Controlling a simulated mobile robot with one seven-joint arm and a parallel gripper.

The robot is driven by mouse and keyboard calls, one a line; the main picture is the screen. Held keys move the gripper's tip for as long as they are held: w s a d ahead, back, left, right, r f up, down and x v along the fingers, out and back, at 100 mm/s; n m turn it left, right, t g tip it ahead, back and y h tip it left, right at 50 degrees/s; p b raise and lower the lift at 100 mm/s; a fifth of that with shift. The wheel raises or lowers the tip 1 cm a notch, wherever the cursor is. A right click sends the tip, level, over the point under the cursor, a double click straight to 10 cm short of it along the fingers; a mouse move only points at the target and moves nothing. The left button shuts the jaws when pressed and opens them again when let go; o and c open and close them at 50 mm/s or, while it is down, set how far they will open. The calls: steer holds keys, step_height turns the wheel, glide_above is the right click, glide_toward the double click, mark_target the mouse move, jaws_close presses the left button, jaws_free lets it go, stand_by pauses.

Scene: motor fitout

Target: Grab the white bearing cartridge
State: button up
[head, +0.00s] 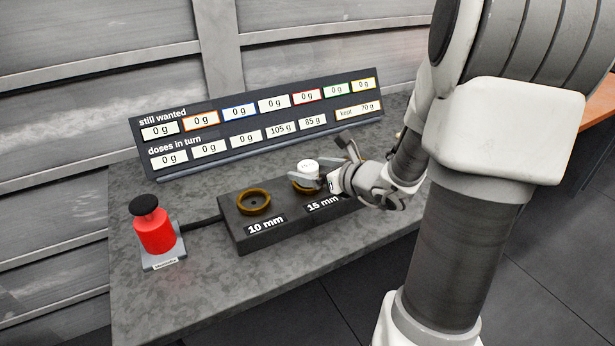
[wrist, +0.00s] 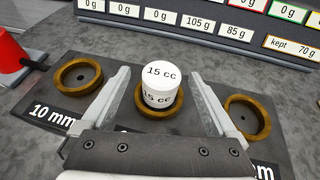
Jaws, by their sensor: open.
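The white bearing cartridge (wrist: 161,84), marked "15 cc", stands upright in the middle brass ring (wrist: 146,110) of the dark holder block. It also shows in the head view (head: 308,168), partly hidden by my gripper. My gripper (wrist: 160,88) is open, with one finger on each side of the cartridge. A gap shows between the cartridge and each finger in the wrist view. In the head view my gripper (head: 318,181) is low over the block at the "15 mm" place.
The dark block (head: 283,228) has an empty ring labelled "10 mm" (head: 254,202) on its left and another empty ring (wrist: 247,116) on its right. A red button device (head: 157,234) stands left of the block. A display board (head: 270,122) stands behind. The front counter is clear.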

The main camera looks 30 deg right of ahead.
mark_target(300, 165)
steer(key=b+x, duration=0.1)
steer(key=x, duration=0.4)
steer(key=shift+r, duration=0.2)
jaws_close()
